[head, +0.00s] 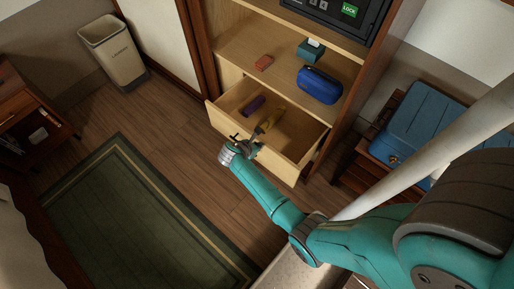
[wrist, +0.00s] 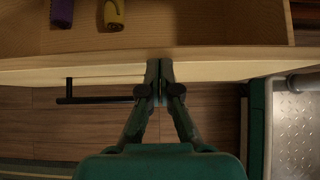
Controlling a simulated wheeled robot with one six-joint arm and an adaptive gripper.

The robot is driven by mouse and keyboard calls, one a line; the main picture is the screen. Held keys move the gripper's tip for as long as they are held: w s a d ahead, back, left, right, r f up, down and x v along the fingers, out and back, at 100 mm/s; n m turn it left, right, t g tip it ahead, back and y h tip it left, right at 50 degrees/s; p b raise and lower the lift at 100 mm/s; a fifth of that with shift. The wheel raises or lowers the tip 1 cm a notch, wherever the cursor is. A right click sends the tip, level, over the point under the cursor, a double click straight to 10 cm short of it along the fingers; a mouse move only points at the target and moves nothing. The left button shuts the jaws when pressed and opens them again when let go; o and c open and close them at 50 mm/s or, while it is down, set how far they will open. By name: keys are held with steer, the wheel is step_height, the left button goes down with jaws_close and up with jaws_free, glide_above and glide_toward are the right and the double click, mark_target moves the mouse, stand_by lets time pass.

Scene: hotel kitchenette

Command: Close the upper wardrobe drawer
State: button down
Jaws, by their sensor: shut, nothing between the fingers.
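The upper wardrobe drawer (head: 283,166) stands pulled out, with its pale wooden front toward me. A purple rolled item (head: 254,105) and a yellow one (head: 272,119) lie inside it. My gripper (head: 255,143) is at the drawer front, near its middle. In the wrist view my gripper (wrist: 160,66) is shut and empty, its fingertips overlapping the top edge of the drawer front (wrist: 225,66). I cannot tell for sure whether they touch it. The black bar handle (wrist: 92,99) is to the left of the fingers.
The wardrobe shelf (head: 240,47) above holds a blue case (head: 320,85), a teal box (head: 311,50) and a small red box (head: 264,62). A safe (head: 345,12) is above. A blue suitcase (head: 425,120) stands on a rack at right. Floor and green rug (head: 125,215) are clear at left.

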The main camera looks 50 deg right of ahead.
steer(key=d, duration=2.1)
steer(key=shift+w+d, duration=0.2)
steer(key=shift+w, duration=0.15)
steer(key=shift+a, duration=0.1)
